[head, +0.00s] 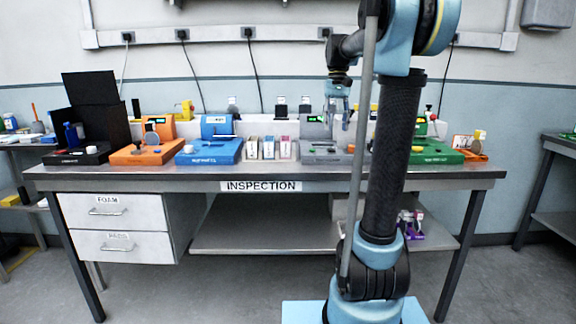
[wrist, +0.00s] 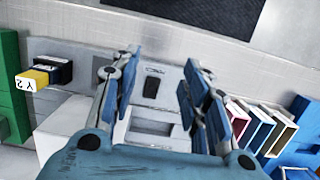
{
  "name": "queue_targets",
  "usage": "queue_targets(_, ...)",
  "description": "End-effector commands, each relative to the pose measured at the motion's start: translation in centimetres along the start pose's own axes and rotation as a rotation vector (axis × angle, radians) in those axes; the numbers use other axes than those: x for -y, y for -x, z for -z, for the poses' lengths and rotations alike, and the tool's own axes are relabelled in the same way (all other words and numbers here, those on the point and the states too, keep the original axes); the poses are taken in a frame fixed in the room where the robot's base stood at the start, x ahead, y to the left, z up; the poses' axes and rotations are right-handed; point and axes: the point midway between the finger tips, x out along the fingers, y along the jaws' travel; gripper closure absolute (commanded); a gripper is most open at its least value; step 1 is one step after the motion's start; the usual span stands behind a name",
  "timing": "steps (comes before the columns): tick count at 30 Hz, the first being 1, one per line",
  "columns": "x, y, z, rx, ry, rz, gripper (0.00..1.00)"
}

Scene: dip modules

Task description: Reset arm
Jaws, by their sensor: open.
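My gripper (head: 338,102) hangs above the grey module on the inspection table (head: 290,180) in the head view. In the wrist view my gripper (wrist: 155,90) has its two blue fingers spread apart with nothing between them. The grey module (head: 320,152) lies beyond the fingers, and its pale face with a dark slot also shows in the wrist view (wrist: 150,125). Part of the module is hidden by the fingers and palm.
Orange (head: 142,153), blue (head: 208,153) and green (head: 435,154) modules stand along the table. Small coloured boxes (head: 268,150) sit left of the grey module. A dark block with a yellow end (wrist: 40,76) shows in the wrist view. Drawers (head: 112,212) hang below the table.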

Motion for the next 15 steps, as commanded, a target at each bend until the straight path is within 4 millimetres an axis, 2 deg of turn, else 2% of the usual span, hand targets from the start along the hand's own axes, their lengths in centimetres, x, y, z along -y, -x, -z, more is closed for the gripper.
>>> queue_targets(3,-0.1,-2.0,-3.0,-0.032,0.001,0.000,0.58)
queue_targets(8,-0.2,-4.9,-6.6,-0.078,0.004,0.000,0.58)
queue_targets(15,-0.3,-10.1,-11.7,-0.144,0.007,-0.001,0.58)
